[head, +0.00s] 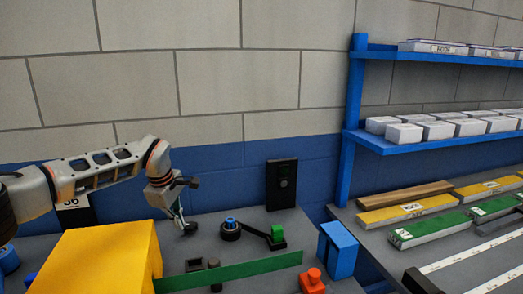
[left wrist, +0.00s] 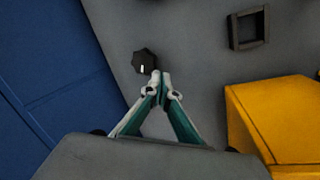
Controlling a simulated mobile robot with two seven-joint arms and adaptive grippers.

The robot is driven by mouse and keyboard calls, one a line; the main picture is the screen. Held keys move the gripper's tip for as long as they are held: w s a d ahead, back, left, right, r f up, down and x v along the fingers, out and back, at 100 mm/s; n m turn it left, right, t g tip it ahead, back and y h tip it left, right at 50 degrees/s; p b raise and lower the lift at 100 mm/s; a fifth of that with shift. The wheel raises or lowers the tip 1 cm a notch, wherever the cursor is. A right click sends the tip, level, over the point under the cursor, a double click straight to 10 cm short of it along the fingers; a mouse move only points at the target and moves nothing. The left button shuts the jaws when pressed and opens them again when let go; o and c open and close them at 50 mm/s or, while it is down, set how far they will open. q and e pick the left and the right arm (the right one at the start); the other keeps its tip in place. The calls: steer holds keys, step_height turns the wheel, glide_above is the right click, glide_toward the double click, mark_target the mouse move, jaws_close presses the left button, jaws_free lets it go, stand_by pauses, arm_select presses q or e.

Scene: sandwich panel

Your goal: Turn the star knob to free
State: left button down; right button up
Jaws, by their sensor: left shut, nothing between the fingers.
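The star knob (left wrist: 144,62) is dark and lobed with a short white mark on its top, seen in the left wrist view on the grey panel. In the head view the knob (head: 189,229) is small, dark and partly hidden by my gripper. My left gripper (head: 181,221) reaches down beside it, with its fingers shut and empty. In the left wrist view the shut fingertips of the left gripper (left wrist: 160,77) lie just to the lower right of the knob; I cannot tell whether they touch it. My right gripper is in neither view.
A yellow block (head: 95,262) stands in front of my left arm. A green strip (head: 230,270) crosses the panel. A dark square frame (left wrist: 248,28), a blue-topped round part (head: 231,225) and a green block on a dark lever (head: 277,234) are nearby. A blue block (head: 340,248) stands right.

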mark_target(191, 228)
arm_select(q)
steer(key=shift+f, duration=1.2)
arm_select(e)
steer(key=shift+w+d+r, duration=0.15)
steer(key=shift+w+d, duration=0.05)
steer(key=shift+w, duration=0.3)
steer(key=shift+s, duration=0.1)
arm_select(q)
steer(key=shift+w+d, duration=0.1)
steer(key=shift+w, duration=0.05)
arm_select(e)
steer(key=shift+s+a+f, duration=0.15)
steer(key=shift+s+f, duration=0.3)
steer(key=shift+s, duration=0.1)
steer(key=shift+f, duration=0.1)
arm_select(q)
steer(key=shift+w+d+b, duration=0.1)
steer(key=shift+w+b, duration=0.05)
steer(key=shift+b, duration=0.15)
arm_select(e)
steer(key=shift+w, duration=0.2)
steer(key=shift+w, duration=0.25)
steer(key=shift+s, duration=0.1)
